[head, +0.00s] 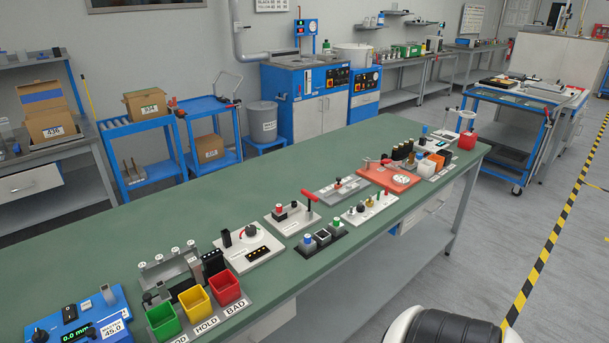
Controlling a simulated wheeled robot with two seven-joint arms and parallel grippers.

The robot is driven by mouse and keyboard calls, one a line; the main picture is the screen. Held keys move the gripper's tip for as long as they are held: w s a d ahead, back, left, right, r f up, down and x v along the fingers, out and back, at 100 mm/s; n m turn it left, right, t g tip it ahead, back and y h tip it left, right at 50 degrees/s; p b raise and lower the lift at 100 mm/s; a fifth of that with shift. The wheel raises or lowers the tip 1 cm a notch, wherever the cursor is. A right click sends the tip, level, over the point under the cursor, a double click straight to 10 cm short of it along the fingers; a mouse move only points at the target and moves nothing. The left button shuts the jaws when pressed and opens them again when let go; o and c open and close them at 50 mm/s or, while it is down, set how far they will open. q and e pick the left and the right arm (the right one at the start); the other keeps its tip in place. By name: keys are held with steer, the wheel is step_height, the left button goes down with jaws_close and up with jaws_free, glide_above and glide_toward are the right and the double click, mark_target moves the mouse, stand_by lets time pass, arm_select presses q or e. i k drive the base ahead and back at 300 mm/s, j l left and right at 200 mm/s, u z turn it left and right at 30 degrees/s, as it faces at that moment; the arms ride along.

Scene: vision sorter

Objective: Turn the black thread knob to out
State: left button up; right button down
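Several small fixtures stand along the front of the green bench, and I cannot tell for sure which part is the black thread knob. A white panel (268,252) in the middle left carries a round dial with a dark knob (250,231) and a black upright part. A smaller plate (301,223) to its right has a red-topped part, a small black knob (295,205) and a red handle. A blue gauge box (82,318) at the lower left has a black knob (40,334). Neither gripper is in view.
Green, yellow and red bins (197,305) stand at the front left of the green bench (130,222). A red plate (388,178) and more small fixtures stand farther right. The bench's rear strip is clear. A blue cart (510,125) stands beyond its right end.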

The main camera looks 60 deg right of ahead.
mark_target(250, 230)
steer(key=z, duration=1.35)
steer(key=i+l+u, duration=0.1)
steer(key=i+l, duration=0.6)
